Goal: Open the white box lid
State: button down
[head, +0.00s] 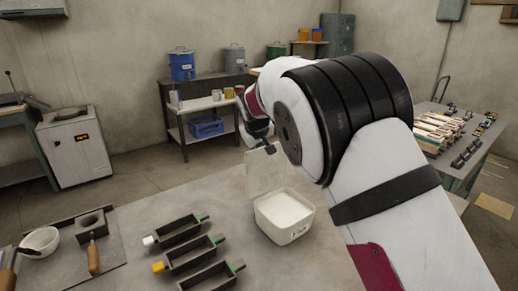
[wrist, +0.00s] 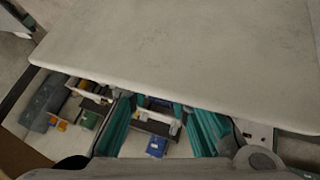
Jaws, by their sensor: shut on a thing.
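The white box (head: 284,216) stands on the grey table, with pale white content or a white inside showing at its top. Its pale, see-through lid (head: 265,172) is raised and stands nearly upright at the box's back left. My gripper (head: 270,149) is at the lid's upper edge and is shut on it. My own arm hides part of the gripper from the head camera. In the wrist view a large pale panel with rounded corners, which looks like the lid (wrist: 190,50), fills the upper part.
Three dark moulds (head: 196,250) lie left of the box. A white bowl (head: 41,241) and a dark block with a wooden handle (head: 92,228) are at far left. A side table (head: 202,104) with buckets stands behind. A workbench (head: 470,150) is at right.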

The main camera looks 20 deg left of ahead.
jog(key=shift+s+f, duration=0.4)
jog(key=shift+f, duration=0.4)
jog(key=c, duration=1.4)
grip_release()
jog(key=shift+o, duration=0.2)
jog(key=shift+w+r, duration=0.2)
jog(key=shift+r, duration=0.1)
jog(key=v, duration=1.2)
jog(key=shift+a, duration=0.1)
